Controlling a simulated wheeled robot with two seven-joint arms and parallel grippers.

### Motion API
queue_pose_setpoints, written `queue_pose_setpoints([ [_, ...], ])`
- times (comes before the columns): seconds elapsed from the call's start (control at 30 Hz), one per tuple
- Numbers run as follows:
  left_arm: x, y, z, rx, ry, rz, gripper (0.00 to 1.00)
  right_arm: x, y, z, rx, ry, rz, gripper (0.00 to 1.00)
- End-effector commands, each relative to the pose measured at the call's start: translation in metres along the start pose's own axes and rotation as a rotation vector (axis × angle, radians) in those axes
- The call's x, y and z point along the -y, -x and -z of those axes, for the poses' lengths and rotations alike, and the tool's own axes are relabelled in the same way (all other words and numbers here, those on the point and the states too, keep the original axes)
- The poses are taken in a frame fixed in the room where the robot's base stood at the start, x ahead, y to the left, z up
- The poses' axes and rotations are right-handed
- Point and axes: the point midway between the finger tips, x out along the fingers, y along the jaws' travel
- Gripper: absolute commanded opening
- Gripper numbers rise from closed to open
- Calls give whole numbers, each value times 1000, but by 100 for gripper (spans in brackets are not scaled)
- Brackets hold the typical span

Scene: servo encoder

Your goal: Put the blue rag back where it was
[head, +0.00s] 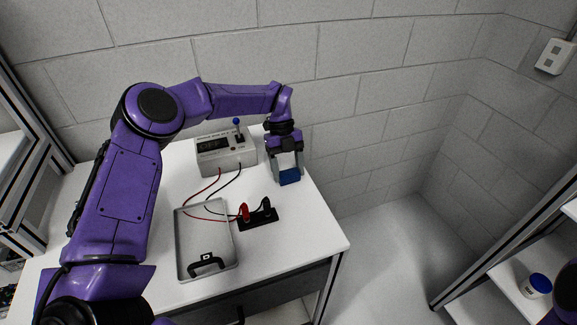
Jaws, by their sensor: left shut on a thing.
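The blue rag (289,177) is a small, dark blue folded piece near the right edge of the white table. My left gripper (287,171) points down from above and is shut on it, with a grey finger on either side. I cannot tell whether the rag touches the tabletop or is held just above it. My right gripper is not in view; only a purple bit of what looks like my right arm shows at the lower right corner.
A grey instrument box (226,165) with a blue-tipped lever stands left of the gripper. Red and black leads run to a black connector block (258,219). A grey tray (181,240) holds a black handled part.

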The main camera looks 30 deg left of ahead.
Motion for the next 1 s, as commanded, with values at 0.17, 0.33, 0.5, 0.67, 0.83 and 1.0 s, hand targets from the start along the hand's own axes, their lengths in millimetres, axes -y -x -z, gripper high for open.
queue_pose_setpoints([
  [0.17, 0, -2, -1, 0, 0, 0, 75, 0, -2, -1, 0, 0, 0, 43],
  [0.33, 0, -2, -1, 0, 0, 0, 90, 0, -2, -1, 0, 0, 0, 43],
  [0.5, 0, 0, 0, 0, 0, 0, 90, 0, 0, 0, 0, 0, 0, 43],
  [0.67, 0, 17, -2, 3, 1, 2, 90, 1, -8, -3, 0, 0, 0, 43],
  [0.83, 1, 63, -2, 4, 3, 3, 90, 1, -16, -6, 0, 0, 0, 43],
  [1.0, 1, 104, 0, 3, 3, 0, 90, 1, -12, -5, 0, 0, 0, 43],
])
